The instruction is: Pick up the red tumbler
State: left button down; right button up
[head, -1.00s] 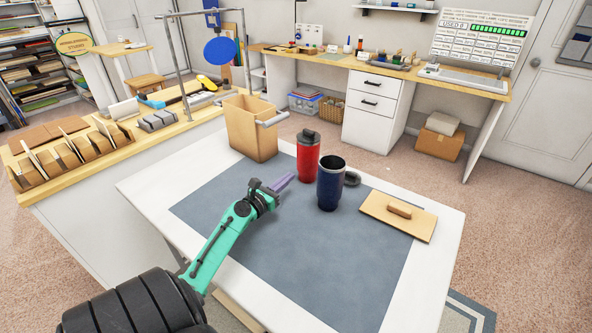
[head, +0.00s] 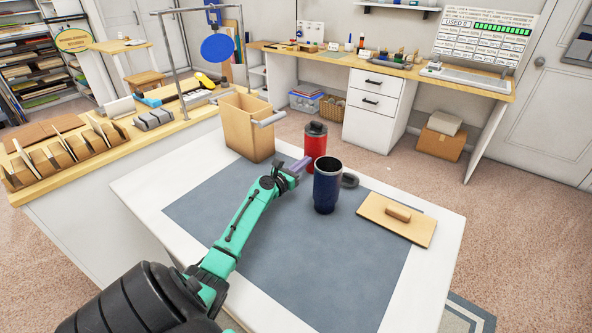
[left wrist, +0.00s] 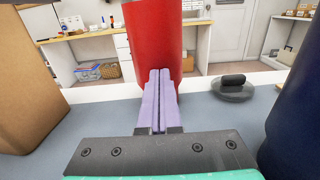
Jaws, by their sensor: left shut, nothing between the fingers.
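The red tumbler (head: 316,146) stands upright on the blue-grey mat on the white table in the head view, with a dark lid on top. My left gripper (head: 299,167) is shut and empty, its purple fingers pointing at the tumbler's lower front. In the left wrist view the red tumbler (left wrist: 153,45) is straight ahead, and the closed fingertips (left wrist: 160,74) overlap its lower part. I cannot tell whether they touch it. The fingers hide part of its base. My right gripper is not in view.
A dark blue open tumbler (head: 326,186) stands just right of the red one, with a dark lid (head: 349,180) beside it. A tan bin (head: 248,128) stands left, and a wooden board with a handle (head: 396,226) lies right. The front mat (head: 300,260) is clear.

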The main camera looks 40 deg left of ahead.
aim_at(317, 153)
pick_arm(q)
jog(key=w+b, duration=0.1)
jog(key=w, duration=0.1)
jog(key=w+b, duration=0.1)
jog(key=w, duration=0.1)
jog(key=w+f+b, duration=0.1)
jog(key=w, duration=0.1)
jog(key=shift+w+a, duration=0.3)
jog(key=shift+w, duration=0.1)
jog(key=shift+w+r, duration=0.1)
jog(key=shift+r, duration=0.2)
jog(key=shift+w+r, duration=0.15)
jog(key=shift+w, duration=0.2)
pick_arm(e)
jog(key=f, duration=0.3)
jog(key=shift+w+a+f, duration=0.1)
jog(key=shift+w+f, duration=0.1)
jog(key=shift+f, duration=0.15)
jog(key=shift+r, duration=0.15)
